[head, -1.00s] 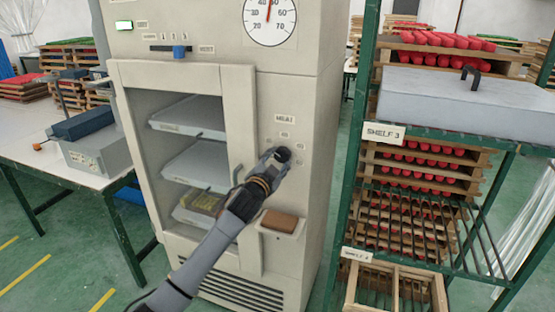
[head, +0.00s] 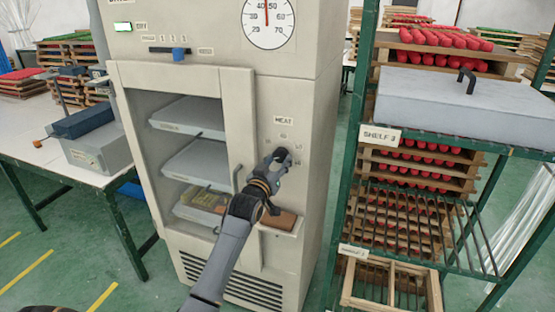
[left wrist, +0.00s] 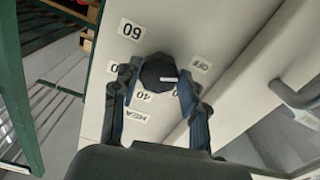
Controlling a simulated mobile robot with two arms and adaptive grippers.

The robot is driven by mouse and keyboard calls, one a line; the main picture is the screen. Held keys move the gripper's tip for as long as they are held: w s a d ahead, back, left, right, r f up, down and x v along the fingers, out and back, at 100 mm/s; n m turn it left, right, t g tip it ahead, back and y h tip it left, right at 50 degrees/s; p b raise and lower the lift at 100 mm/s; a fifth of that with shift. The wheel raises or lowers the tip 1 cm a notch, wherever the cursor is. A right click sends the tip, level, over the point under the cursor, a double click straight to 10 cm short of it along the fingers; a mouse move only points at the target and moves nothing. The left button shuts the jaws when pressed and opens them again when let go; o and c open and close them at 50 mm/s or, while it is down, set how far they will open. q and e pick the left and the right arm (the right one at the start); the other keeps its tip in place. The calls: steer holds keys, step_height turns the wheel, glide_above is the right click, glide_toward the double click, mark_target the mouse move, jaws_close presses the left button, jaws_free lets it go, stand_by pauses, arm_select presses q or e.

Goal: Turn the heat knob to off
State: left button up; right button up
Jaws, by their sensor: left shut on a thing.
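The heat knob (left wrist: 158,70) is a dark faceted knob on the beige cabinet front, with a white pointer line. In the left wrist view the pointer aims right, toward the side of the OFF label (left wrist: 201,66); whether it lines up exactly I cannot tell. My left gripper (left wrist: 156,82) is shut on the knob, one finger on each side. In the head view the left gripper (head: 277,163) covers most of the knob, below the HEAT label (head: 284,120). My right gripper is not in view.
A green rack (head: 349,190) stands close on the right, a white table (head: 28,147) on the left.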

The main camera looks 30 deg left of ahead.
arm_select(q)
steer(key=shift+f+n, duration=0.1)
steer(key=shift+n, duration=0.5)
steer(key=o, duration=1.1)
steer(key=shift+o, duration=0.2)
steer(key=v, duration=1.2)
steer(key=shift+d, duration=0.1)
